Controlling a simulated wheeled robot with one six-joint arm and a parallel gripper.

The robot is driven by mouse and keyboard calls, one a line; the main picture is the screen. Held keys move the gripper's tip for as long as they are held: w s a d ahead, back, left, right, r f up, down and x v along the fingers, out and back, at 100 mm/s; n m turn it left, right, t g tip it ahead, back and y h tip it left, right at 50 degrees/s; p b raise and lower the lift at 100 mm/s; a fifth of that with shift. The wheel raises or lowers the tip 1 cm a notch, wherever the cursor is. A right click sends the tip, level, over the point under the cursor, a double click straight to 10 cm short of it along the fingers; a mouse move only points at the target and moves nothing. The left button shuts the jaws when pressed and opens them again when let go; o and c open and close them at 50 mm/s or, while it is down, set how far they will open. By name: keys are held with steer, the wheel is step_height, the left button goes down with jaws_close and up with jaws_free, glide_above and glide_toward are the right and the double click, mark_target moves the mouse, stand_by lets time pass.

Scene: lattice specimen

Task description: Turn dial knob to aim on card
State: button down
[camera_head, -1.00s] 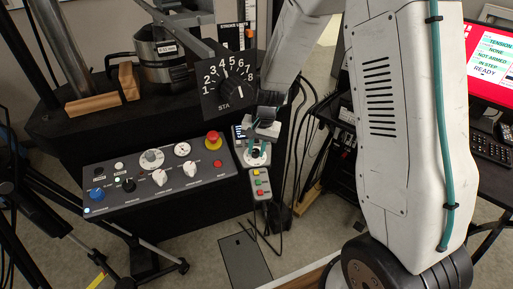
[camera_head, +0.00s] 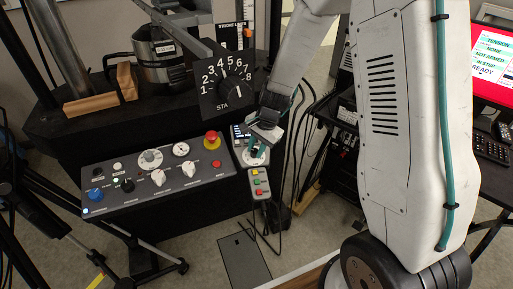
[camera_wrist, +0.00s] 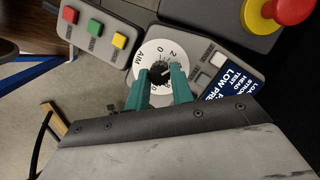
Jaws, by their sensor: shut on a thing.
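The dial knob (camera_wrist: 158,70) is small and dark, at the centre of a round white dial plate (camera_wrist: 139,62) marked AIM, 2 and 0. My gripper (camera_wrist: 163,80) has its two teal fingers closed about the knob, one on each side. The fingers hide part of the knob and the plate's lower markings.
Red, yellow and green buttons (camera_wrist: 118,41) sit close to the dial. A red emergency button (camera_head: 212,138) stands on the sloped panel (camera_head: 200,185) to the left. A numbered black plate (camera_head: 212,98) rises behind. Cables hang on the right.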

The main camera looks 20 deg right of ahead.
steer(key=c, duration=1.2)
jaws_free()
steer(key=v, duration=0.8)
